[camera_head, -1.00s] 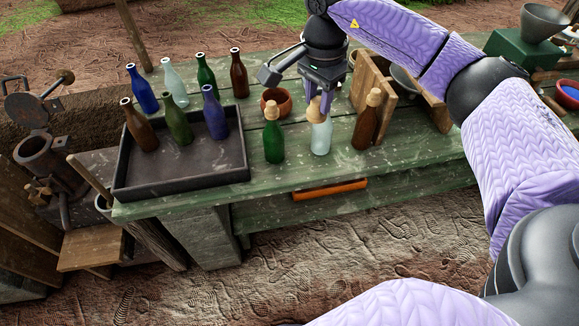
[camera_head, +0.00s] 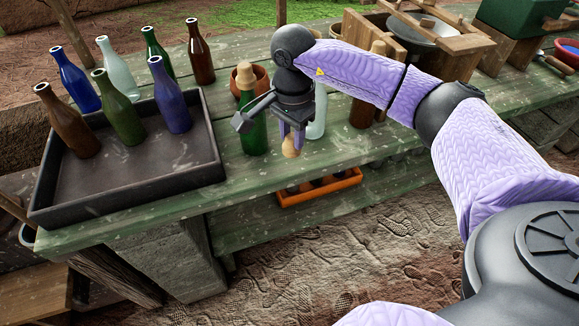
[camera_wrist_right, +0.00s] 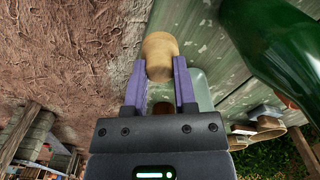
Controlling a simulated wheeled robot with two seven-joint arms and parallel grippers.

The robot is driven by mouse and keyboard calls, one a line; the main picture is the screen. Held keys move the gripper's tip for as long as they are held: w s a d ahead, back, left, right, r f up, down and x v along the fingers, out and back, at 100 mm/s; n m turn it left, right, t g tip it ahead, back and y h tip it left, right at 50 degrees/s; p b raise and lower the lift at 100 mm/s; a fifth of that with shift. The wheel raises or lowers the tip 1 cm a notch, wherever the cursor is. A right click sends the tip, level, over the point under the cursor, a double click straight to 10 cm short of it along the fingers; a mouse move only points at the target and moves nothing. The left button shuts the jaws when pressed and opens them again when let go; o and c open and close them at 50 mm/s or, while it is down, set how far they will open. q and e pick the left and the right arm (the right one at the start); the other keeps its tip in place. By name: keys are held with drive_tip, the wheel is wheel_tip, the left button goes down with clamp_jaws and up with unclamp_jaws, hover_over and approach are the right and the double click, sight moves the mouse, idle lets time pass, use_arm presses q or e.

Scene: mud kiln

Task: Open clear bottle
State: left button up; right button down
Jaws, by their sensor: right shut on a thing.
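The clear bottle (camera_head: 317,118) stands upright on the green table, partly hidden behind my right gripper. Its mouth is hidden in the head view. My right gripper (camera_head: 291,140) points down in front of it, near the table's front edge. It is shut on a tan cork stopper (camera_head: 291,151), held apart from the bottle. In the right wrist view the stopper (camera_wrist_right: 159,52) sits between the purple fingertips (camera_wrist_right: 159,72), with pale glass (camera_wrist_right: 203,92) behind the right finger. My left gripper is not in view.
A corked green bottle (camera_head: 252,128) stands just left of my gripper, and a corked brown bottle (camera_head: 366,108) to the right. A dark tray (camera_head: 190,170) at left has several uncorked bottles in or behind it. An orange crate (camera_head: 340,190) sits below the tabletop.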

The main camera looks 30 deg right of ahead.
sight(292, 170)
wheel_tip(292, 170, down, 8)
drive_tip(key=shift+r+b, duration=0.25)
drive_tip(key=shift+b, duration=0.8)
drive_tip(key=shift+r, duration=0.1)
drive_tip(key=shift+f, duration=0.2)
drive_tip(key=shift+c, duration=2.1)
unclamp_jaws()
drive_tip(key=shift+r, duration=0.15)
